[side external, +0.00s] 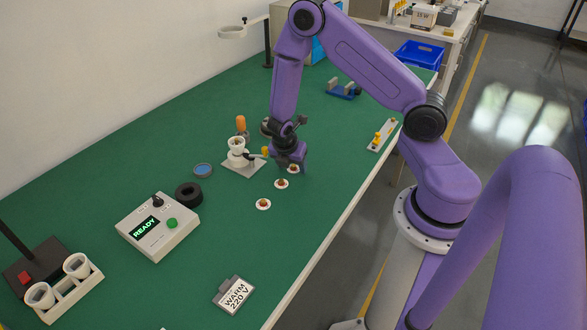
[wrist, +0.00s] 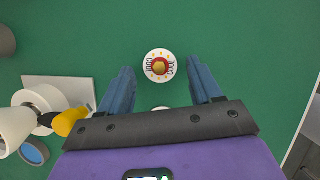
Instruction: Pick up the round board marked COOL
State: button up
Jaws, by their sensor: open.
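A small white round board (wrist: 148,67) with a red and yellow middle lies on the green table in the wrist view. Its lettering is tiny but appears to read COOL. In the side view it seems to be the farthest of three round boards (side external: 293,169), just under my gripper. My gripper (wrist: 164,78) is open and empty, pointing down, with one blue finger on each side of the board's line. A second round board (wrist: 160,108) is mostly hidden by the gripper body in the wrist view. The nearest board (side external: 263,204) lies apart from the others.
A white socket stand (side external: 238,158) with a yellow-handled part is close to the left of my gripper. A blue disc (side external: 203,170), a black ring (side external: 188,195), a READY box (side external: 158,228) and a WARM 220 V sign (side external: 234,297) lie nearer.

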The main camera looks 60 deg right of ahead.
aim_at(292, 171)
grip_shut()
jog(key=shift+s, duration=0.1)
dwell(0.3)
jog(key=shift+r, duration=0.55)
notch_tip(292, 171, up, 2)
jog(key=s+a+r, duration=0.3)
jog(key=s+r, duration=1)
jog(key=r, duration=0.1)
jog(key=shift+s+a+r, duration=0.15)
jog(key=shift+a+r, duration=0.05)
jog(key=shift+a, duration=0.2)
dwell(0.3)
